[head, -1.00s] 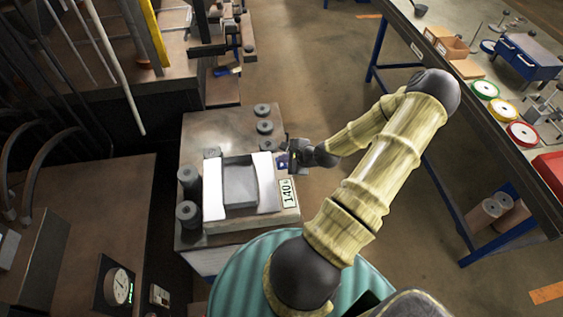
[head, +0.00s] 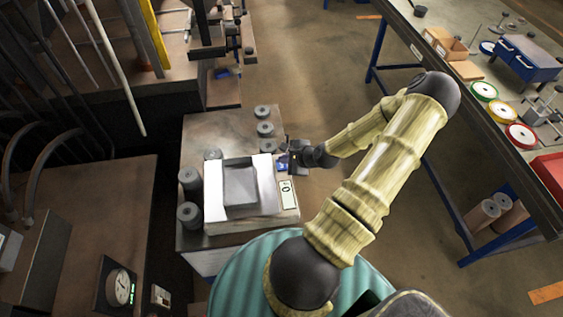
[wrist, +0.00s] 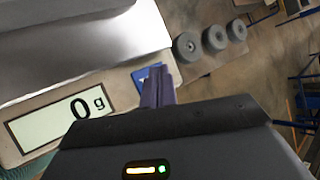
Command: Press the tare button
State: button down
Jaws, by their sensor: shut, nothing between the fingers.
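The scale (head: 268,216) stands on a brown cabinet in the head view, with a grey tray (head: 240,184) on its pan. Its display (wrist: 70,120) reads "0 g" in the wrist view, and it also shows in the head view (head: 287,194). The blue tare button (wrist: 143,78) lies beside the display, partly hidden behind my gripper. My gripper (wrist: 157,82) is shut and empty, its fingertips over or at the button; I cannot tell whether they touch it. In the head view my gripper (head: 284,163) is at the scale's right edge.
Several grey discs (wrist: 214,38) stand on the cabinet top (head: 225,128) behind and left of the scale. A workbench (head: 470,115) with coloured discs and a blue box is at the right. The floor between is clear.

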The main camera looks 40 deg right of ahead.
aim_at(282, 167)
jog(key=shift+r, duration=0.3)
notch_tip(282, 167, up, 5)
jog(key=p, duration=0.5)
dwell(0.9)
jog(key=shift+a+f+n+g, duration=0.1)
jog(key=shift+a+n+g, duration=0.2)
jog(key=shift+a+n, duration=0.25)
jog(key=a+n+g, duration=0.1)
jog(key=a+n, duration=0.1)
jog(key=a+n+g+b, duration=0.1)
jog(key=n, duration=0.1)
jog(key=a+n+g+b, duration=0.1)
jog(key=a+n, duration=0.1)
jog(key=shift+w+a+r+n, duration=0.1)
jog(key=shift+a+r+n, duration=0.2)
jog(key=shift+a+n, duration=0.05)
jog(key=s+a+r+n+g+b, duration=0.1)
jog(key=s+a+r+n+b, duration=0.2)
jog(key=a+r+n, duration=0.3)
jog(key=s+a+r+n+g+h+b, duration=0.1)
jog(key=s+a+r+n+b, duration=0.2)
jog(key=a+r+n, duration=0.4)
jog(key=a+n, duration=0.4)
jog(key=a, duration=0.2)
jog(key=shift+r+g+h, duration=0.3)
jog(key=shift+g, duration=0.1)
